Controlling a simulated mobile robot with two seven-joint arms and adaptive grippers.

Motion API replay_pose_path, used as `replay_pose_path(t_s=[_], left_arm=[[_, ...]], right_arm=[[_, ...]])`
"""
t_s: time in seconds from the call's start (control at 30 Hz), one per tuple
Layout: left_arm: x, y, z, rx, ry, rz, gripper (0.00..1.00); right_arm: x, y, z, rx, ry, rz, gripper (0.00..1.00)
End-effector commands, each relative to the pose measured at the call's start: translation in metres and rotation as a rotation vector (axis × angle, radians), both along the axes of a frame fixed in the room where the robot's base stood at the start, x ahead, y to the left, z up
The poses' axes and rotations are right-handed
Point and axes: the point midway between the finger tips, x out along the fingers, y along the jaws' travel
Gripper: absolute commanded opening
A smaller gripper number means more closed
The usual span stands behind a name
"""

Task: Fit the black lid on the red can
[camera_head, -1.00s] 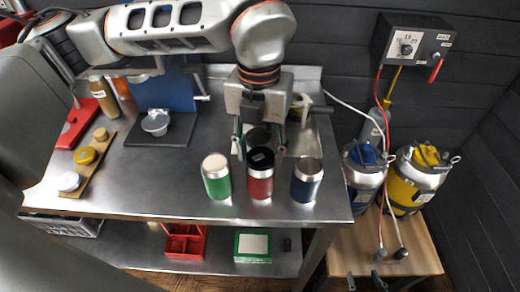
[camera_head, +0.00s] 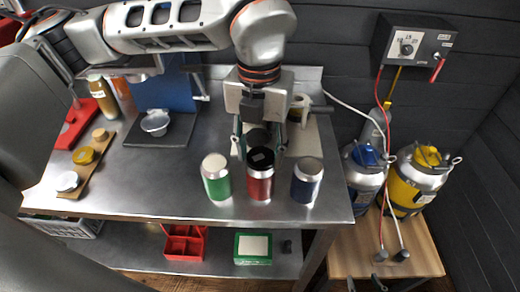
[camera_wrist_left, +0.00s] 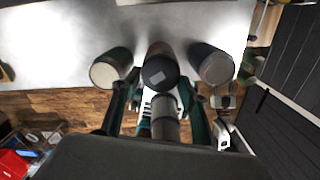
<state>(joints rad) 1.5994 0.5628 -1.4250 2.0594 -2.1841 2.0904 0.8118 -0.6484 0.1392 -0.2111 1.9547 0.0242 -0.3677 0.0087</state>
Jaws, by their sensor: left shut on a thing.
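The red can (camera_head: 260,185) stands upright at the front of the steel table, between a green can (camera_head: 216,180) and a blue can (camera_head: 306,182). The black lid (camera_head: 262,158), with a pale label on top, is at the red can's mouth; whether it is fully seated I cannot tell. My left gripper (camera_head: 259,155) points down with a finger on each side of the lid, shut on it. The left wrist view shows the lid (camera_wrist_left: 160,74) between the fingertips. My right gripper (camera_head: 364,285) shows only fingertips, apart and empty, at the bottom edge.
A wooden strip (camera_head: 92,155) with several small lids and a dark board with a clear bowl (camera_head: 154,124) lie to the left. A red bin (camera_head: 184,244) and green box (camera_head: 252,248) are on the lower shelf. Kegs (camera_head: 415,180) stand at right.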

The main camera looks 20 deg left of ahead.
Motion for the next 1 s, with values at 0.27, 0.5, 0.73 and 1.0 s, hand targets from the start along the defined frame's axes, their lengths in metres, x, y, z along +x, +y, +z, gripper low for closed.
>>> replay_pose_path(t_s=[0.27, 0.5, 0.73, 1.0], left_arm=[[0.0, 0.0, -0.001, 0.0, 0.0, 0.0, 0.38], [0.0, 0.0, -0.005, 0.0, -0.001, 0.0, 0.38], [0.0, 0.0, -0.009, 0.0, -0.001, 0.0, 0.38], [0.0, 0.0, -0.009, 0.0, -0.001, 0.0, 0.38]], right_arm=[[0.001, 0.001, 0.001, 0.001, -0.006, 0.0, 0.4], [0.002, 0.001, -0.003, 0.002, -0.007, -0.001, 0.4], [0.001, 0.001, -0.009, 0.002, -0.005, 0.0, 0.4], [-0.001, 0.0, -0.013, 0.001, 0.002, 0.0, 0.4]])
